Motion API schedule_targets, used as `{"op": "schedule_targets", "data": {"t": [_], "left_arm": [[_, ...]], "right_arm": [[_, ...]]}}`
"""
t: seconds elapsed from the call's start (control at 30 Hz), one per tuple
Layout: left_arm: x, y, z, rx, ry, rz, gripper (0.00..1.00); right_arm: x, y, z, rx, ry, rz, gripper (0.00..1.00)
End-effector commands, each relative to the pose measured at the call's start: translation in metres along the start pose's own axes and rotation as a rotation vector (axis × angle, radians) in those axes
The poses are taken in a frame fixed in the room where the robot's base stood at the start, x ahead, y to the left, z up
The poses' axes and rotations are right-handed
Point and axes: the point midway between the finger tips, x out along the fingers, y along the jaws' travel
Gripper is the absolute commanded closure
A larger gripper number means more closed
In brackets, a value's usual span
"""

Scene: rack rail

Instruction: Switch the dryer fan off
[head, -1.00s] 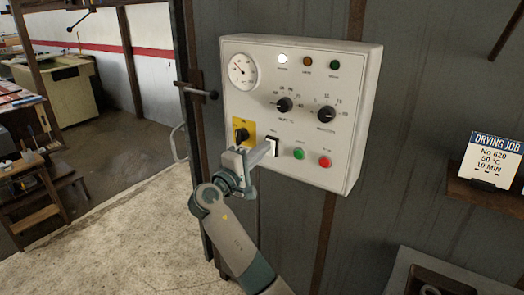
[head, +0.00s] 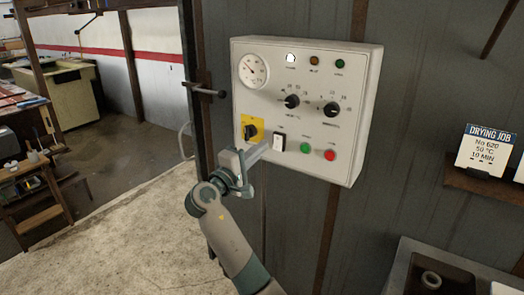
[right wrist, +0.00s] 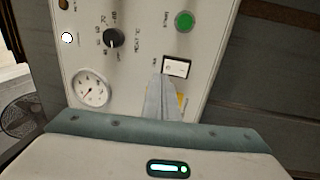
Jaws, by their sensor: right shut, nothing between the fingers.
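The dryer's white control panel (head: 345,170) hangs on the grey wall. A small rocker switch (head: 279,142), white in a black frame, sits low on it between a yellow-backed rotary switch (head: 250,128) and a green button (head: 305,148). The labels are too small for me to read. My right gripper (head: 264,149) is shut and empty, its tips just left of and below the rocker, seemingly a little off the panel. In the right wrist view the closed fingers (right wrist: 164,84) point at the rocker (right wrist: 177,67) and partly hide the yellow plate. My left gripper is not in view.
A red button (head: 330,155), two black knobs (head: 292,101) and a gauge (head: 253,70) are also on the panel. A dark handle (head: 208,91) juts out at its left. A sign (head: 486,150) stands on a shelf at right. Open floor lies left.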

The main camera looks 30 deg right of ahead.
Motion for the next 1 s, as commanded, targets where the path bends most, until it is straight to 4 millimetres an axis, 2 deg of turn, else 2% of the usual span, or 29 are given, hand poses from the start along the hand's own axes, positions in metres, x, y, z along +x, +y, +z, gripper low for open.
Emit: {"op": "schedule_targets", "data": {"t": [0.3,0.6,0.77,1.0], "left_arm": [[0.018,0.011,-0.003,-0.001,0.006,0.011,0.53],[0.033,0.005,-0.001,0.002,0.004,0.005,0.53],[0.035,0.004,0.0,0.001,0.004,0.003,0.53],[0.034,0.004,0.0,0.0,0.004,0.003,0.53]], "right_arm": [[-0.034,0.005,0.0,0.003,0.001,-0.002,1.0],[-0.073,0.016,0.0,0.001,0.0,-0.002,1.0],[-0.081,0.019,0.0,0.0,-0.001,-0.001,1.0],[-0.082,0.021,0.0,0.0,-0.001,-0.001,1.0]]}}
